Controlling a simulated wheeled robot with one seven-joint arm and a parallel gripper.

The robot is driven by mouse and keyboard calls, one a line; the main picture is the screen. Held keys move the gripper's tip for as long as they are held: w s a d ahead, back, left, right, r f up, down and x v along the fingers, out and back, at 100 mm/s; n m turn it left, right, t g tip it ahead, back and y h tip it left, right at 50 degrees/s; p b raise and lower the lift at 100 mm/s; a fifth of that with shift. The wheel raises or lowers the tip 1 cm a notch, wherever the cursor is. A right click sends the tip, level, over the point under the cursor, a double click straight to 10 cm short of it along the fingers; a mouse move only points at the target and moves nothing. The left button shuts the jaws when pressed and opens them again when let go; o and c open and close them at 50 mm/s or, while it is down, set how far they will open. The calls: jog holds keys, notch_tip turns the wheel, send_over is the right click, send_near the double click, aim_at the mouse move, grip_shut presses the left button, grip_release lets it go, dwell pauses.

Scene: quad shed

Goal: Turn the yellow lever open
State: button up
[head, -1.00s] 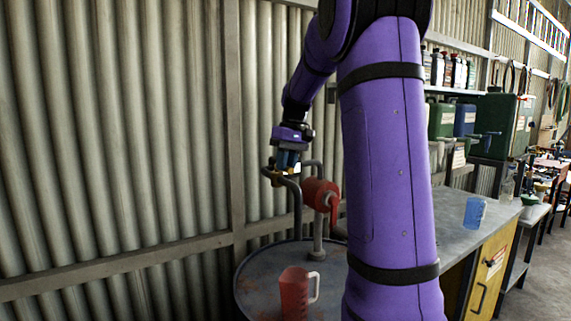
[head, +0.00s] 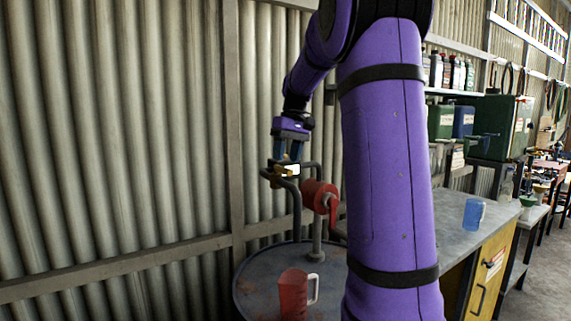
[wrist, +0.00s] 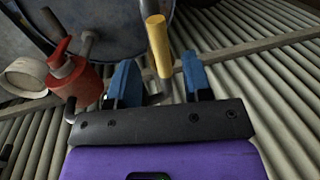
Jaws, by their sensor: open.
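The yellow lever (head: 281,169) sits on top of the bent grey pipe (head: 297,205) above the drum. My gripper (head: 288,154) is open, pointing down just above the lever. The wrist view shows my gripper (wrist: 158,72) with one finger on each side of the lever's line, a gap on both sides. I cannot tell whether the fingertips reach down past the lever.
A red hand pump (head: 316,195) stands close to the right of the lever. A red jug (head: 293,293) stands on the drum top (head: 256,272). The corrugated wall (head: 120,130) is close behind.

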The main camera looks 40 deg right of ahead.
notch_tip(320, 180, up, 8)
jog(key=d, duration=0.1)
jog(key=shift+s+d+f, duration=0.2)
jog(key=shift+d, duration=0.05)
dwell(0.4)
